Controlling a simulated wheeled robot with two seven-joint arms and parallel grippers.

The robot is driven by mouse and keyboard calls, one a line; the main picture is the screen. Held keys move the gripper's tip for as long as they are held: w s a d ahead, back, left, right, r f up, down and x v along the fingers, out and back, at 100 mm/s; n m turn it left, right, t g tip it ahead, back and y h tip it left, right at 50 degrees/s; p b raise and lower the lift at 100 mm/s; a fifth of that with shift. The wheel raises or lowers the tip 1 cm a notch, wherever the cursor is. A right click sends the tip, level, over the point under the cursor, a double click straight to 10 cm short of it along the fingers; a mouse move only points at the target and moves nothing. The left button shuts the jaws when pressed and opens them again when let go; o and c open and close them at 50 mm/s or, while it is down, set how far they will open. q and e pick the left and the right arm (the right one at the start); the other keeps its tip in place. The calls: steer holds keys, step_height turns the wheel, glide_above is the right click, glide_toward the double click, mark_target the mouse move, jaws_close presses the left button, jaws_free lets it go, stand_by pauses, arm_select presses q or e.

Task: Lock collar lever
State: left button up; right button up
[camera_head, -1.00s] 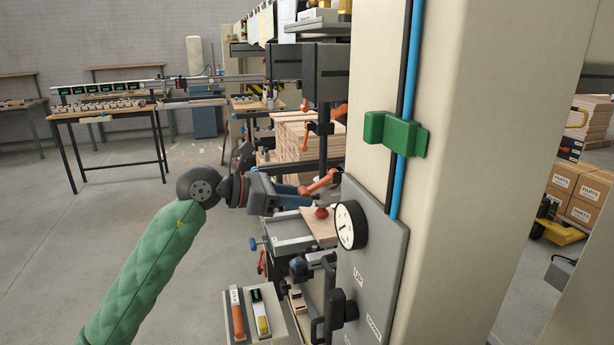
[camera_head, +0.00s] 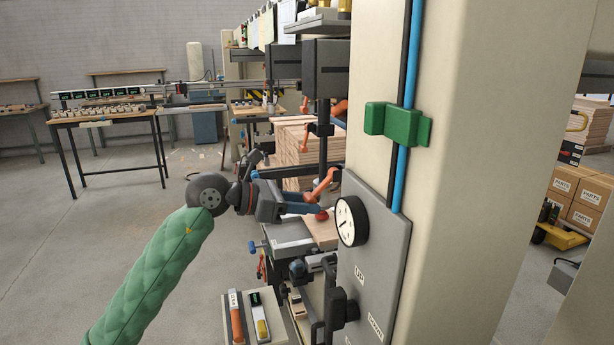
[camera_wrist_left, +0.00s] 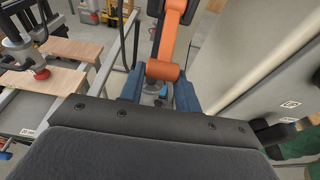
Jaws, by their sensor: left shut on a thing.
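The orange collar lever (camera_head: 325,184) is on the machine spindle, left of the pale column. It slants down to the left towards my left gripper (camera_head: 318,203). In the left wrist view the orange lever (camera_wrist_left: 168,42) runs up from between the blue fingers of my left gripper (camera_wrist_left: 160,92). The gripper is shut on the lever; the fingers hide part of it in the wrist view. My right gripper is not in view.
A wooden board with a red knob (camera_head: 322,214) lies just below the gripper. A round white dial (camera_head: 351,222) and grey panel (camera_head: 377,262) stand close to the right. Open floor lies to the left.

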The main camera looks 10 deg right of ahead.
arm_select(q)
steer(key=shift+d+f, duration=0.25)
steer(key=shift+f, duration=0.1)
steer(key=shift+w+d+f+b, duration=0.1)
steer(key=shift+d+f+b, duration=0.15)
steer(key=shift+d+b, duration=0.15)
steer(key=shift+w+d+f, duration=0.1)
steer(key=shift+d+f, duration=0.05)
steer(key=shift+d, duration=0.2)
steer(key=shift+d+b, duration=0.1)
steer(key=shift+b, duration=0.2)
steer(key=shift+w+d+f, duration=0.1)
steer(key=shift+d+f, duration=0.1)
steer(key=shift+d, duration=0.1)
steer(key=o, duration=0.9)
steer(key=shift+d, duration=0.2)
steer(key=shift+a, duration=0.15)
